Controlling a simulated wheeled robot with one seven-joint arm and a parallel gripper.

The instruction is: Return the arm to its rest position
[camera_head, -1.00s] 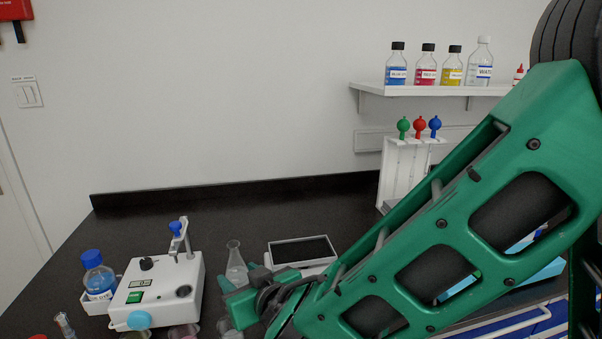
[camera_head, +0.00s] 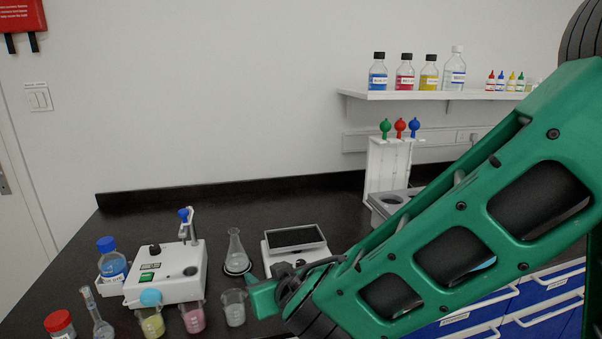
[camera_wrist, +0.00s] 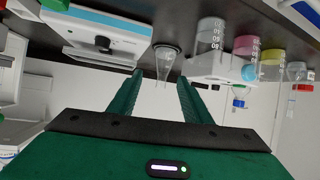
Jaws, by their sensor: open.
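My gripper (camera_wrist: 158,95) shows in the wrist view with its two green fingers spread apart and nothing held between them. Beyond the fingertips the wrist view shows a glass conical flask (camera_wrist: 163,62), apart from the fingers. In the head view my green arm reaches from the right edge down to the bench (camera_head: 240,200), and one green finger (camera_head: 264,298) shows just right of a beaker. The rest of the gripper is hidden behind my arm there. The flask (camera_head: 235,250) stands upright on the bench in the head view.
Close to my gripper stand a clear beaker (camera_head: 234,310), pink (camera_head: 192,316) and yellow (camera_head: 151,321) beakers, a white stirrer device (camera_head: 165,275) and a white scale (camera_head: 295,246). Behind are a pipette rack (camera_head: 387,165) and a shelf (camera_head: 420,95) of bottles. The back left bench is clear.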

